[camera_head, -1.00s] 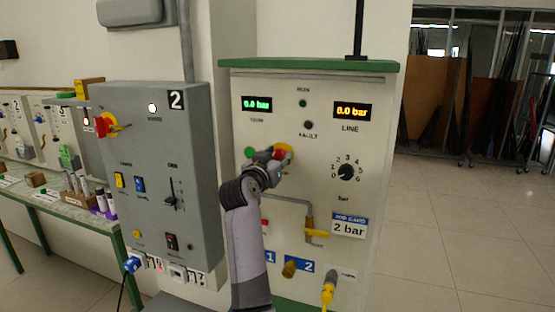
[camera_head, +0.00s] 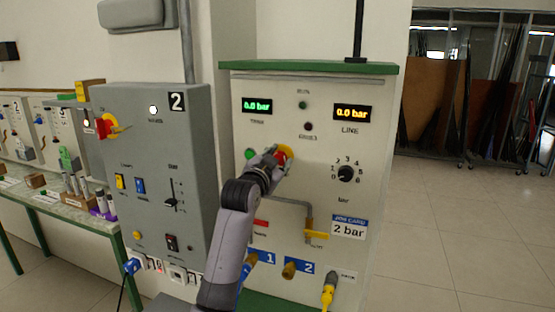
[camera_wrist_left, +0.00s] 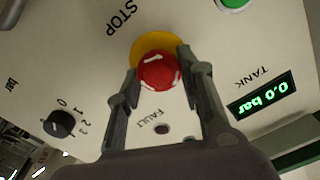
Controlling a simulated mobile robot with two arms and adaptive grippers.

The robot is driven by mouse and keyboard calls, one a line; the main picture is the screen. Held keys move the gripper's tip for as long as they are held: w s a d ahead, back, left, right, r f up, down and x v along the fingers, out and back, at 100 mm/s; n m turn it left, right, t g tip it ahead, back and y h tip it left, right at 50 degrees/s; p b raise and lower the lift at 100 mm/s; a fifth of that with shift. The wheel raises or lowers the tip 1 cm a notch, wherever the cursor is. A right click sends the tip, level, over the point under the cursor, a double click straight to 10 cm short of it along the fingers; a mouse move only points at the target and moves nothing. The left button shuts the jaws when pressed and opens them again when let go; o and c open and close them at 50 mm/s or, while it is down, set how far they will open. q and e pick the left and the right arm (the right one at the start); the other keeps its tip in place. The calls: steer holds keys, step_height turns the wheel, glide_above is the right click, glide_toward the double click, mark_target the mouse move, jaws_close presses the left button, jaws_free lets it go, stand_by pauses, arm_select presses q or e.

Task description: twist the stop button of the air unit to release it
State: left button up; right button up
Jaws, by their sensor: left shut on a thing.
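The stop button is a red mushroom knob (camera_wrist_left: 158,72) with pale arrow marks on a yellow collar (camera_wrist_left: 150,45), on the pale front of the air unit (camera_head: 265,215). In the head view the red knob (camera_head: 281,156) is partly covered by my left gripper (camera_head: 276,156). In the left wrist view the two fingers of that gripper (camera_wrist_left: 158,70) stand on either side of the knob, shut on it. The word STOP is printed beside the collar. My right gripper is in neither view.
A pressure dial (camera_head: 345,173) is right of the button and a green button (camera_head: 250,153) is close on its left. Below are a pipe with a yellow valve handle (camera_head: 317,235) and hose ports. A grey control box (camera_head: 150,190) stands to the left.

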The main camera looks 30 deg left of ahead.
arm_select(q)
steer(key=shift+r, duration=0.35)
steer(key=o, duration=1.2)
steer(key=shift+w+f, duration=0.3)
steer(key=shift+s, duration=0.1)
steer(key=shift+s, duration=0.2)
steer(key=v, duration=1.1)
steer(key=shift+s+d, duration=0.15)
steer(key=shift+s, duration=0.25)
